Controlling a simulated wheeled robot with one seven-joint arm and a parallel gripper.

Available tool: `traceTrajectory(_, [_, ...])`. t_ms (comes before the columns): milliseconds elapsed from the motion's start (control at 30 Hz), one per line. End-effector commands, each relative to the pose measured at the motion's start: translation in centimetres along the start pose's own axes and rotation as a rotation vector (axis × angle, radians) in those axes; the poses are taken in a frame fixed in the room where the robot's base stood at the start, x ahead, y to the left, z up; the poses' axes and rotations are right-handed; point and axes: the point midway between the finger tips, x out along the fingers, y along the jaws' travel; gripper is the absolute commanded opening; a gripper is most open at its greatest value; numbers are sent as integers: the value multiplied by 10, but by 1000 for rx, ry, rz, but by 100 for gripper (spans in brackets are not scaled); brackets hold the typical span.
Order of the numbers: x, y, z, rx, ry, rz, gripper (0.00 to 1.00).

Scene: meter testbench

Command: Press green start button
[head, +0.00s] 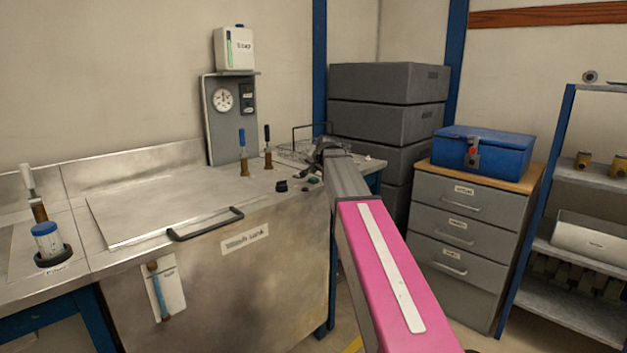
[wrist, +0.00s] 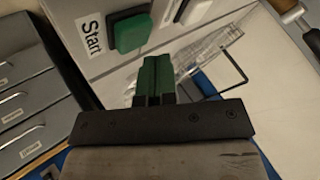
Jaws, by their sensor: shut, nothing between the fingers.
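The green start button (wrist: 131,32) is a square raised cap on a pale grey panel in the wrist view, beside a white "Start" label (wrist: 91,38). My gripper (wrist: 155,66) is shut and empty, its green fingertips close together just below and right of the button in that picture. I cannot tell whether they touch the panel, but the button's face is uncovered. In the head view my gripper (head: 321,160) is at the right end of the steel bench, partly hidden by my arm. Small dark parts (head: 282,186) lie there, too small to identify as the button.
A wire basket (head: 301,147) is close behind my gripper. Two upright handled tools (head: 244,160) stand left of it. Grey drawers (head: 463,230) with a blue toolbox (head: 482,150) stand to the right.

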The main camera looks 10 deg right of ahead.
Motion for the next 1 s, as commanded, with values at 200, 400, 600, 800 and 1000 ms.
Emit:
traceTrajectory(200, [2,1,1,0,0,0,0])
traceTrajectory(400, [6,4,4,0,0,0,0])
traceTrajectory(600, [6,4,4,0,0,0,0])
traceTrajectory(800, [6,4,4,0,0,0,0])
traceTrajectory(1000, [7,5,5,0,0,0,0])
